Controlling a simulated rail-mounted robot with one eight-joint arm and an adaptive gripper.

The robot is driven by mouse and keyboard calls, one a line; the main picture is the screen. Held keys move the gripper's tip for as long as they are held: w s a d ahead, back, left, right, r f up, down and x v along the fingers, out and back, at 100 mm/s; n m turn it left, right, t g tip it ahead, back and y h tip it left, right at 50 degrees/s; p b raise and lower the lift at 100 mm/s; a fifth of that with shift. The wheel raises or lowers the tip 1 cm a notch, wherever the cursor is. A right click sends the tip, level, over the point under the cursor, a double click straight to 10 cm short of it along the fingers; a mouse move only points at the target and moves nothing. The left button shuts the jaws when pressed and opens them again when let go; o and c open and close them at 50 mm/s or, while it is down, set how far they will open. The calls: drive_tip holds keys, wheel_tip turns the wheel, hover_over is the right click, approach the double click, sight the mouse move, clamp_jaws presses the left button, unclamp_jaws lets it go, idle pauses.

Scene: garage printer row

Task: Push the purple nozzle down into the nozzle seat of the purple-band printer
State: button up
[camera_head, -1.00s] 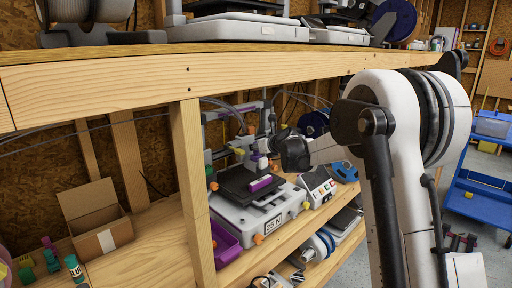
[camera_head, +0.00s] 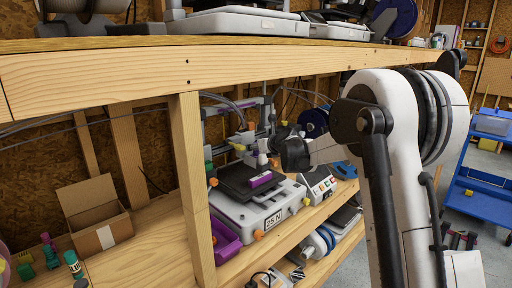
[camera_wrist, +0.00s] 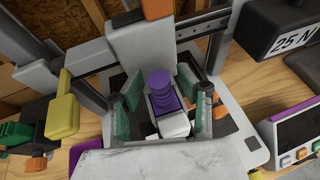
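The purple nozzle (camera_wrist: 160,88) is a ridged, stepped piece in the middle of the wrist view, with a white block directly beside it. My gripper (camera_wrist: 160,80) has green-padded fingers on either side of the nozzle, with narrow gaps visible on both sides. The gripper looks open around it; contact is not seen. The printer (camera_head: 250,208) stands on the lower shelf in the head view, with a dark bed and purple parts. The nozzle seat cannot be told apart clearly, nor how deep the nozzle sits.
A post (camera_head: 193,190) and an upper shelf beam (camera_head: 300,72) stand in front of the printer. A purple tray (camera_head: 225,243) lies left of it and a button box (camera_head: 318,184) right. A "25 N" block (camera_wrist: 290,42) is at the wrist view's upper right. An open carton (camera_head: 100,228) stands left.

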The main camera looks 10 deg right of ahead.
drive_tip(key=v, duration=1.2)
idle(0.4)
drive_tip(key=s+a+n+g+h, duration=0.1)
drive_tip(key=s+a+n, duration=0.2)
drive_tip(key=s+n, duration=0.65)
drive_tip(key=s+a+n+g, duration=0.25)
drive_tip(key=s+n, duration=0.35)
drive_tip(key=s, duration=0.7)
drive_tip(key=s+d+f+n+g+h, duration=0.1)
drive_tip(key=s+f+n, duration=0.3)
drive_tip(key=s+n, duration=0.4)
drive_tip(key=s+d+f+n+g+h, duration=0.1)
drive_tip(key=s+f+n, duration=0.4)
drive_tip(key=s, duration=1.2)
drive_tip(key=n+h+b, duration=0.1)
drive_tip(key=n, duration=0.2)
drive_tip(key=shift+n, duration=0.35)
